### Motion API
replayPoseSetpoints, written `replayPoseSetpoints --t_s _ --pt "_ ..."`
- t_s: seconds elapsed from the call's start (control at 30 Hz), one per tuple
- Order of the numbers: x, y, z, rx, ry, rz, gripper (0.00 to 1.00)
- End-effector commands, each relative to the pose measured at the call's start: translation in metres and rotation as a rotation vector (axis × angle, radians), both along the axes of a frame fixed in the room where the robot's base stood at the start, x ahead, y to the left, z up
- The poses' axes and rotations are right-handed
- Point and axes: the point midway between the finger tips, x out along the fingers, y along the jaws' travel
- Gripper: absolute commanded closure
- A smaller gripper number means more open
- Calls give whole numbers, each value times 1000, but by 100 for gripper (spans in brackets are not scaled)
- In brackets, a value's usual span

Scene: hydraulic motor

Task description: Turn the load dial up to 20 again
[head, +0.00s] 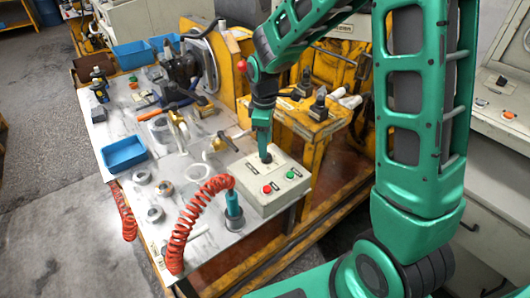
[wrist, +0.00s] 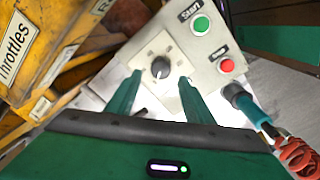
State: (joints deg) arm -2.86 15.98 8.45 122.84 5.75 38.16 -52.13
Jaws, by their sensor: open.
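The load dial (wrist: 160,68) is a dark round knob on a pale square plate on the control box (head: 271,182). In the wrist view it lies ahead of and between my two green fingertips. My gripper (wrist: 157,88) is open, with a finger to either side of the dial's line and nothing held. In the head view my gripper (head: 264,150) points down over the back of the box, and the black dial base shows just below it. The dial's scale is too small to read.
A green Start button (wrist: 200,24) and a red button (wrist: 227,65) sit beside the dial. A teal tool with a red coiled hose (head: 195,215) stands left of the box. A blue tray (head: 123,154) and several metal rings lie on the table.

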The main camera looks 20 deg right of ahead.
Motion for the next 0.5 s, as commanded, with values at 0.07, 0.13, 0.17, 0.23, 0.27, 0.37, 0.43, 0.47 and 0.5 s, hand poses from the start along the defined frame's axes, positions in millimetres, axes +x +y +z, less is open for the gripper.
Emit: replayPoseSetpoints --t_s 0.07,0.13,0.17,0.23,0.27,0.37,0.43,0.47,0.5 --pt "0 -1 -15 -1 4 -1 53" --pt "0 -1 -25 -1 4 -1 53" --pt "0 -1 -28 0 4 -1 53" --pt "1 -2 -36 -1 2 -1 53" --pt "1 -2 -38 -1 3 -1 53" --pt "2 -2 -44 0 0 -2 53" --pt "2 -2 -46 0 -1 -2 53" --pt "2 -2 -46 0 -1 -2 53" --pt "2 -2 -47 0 -1 -2 53"
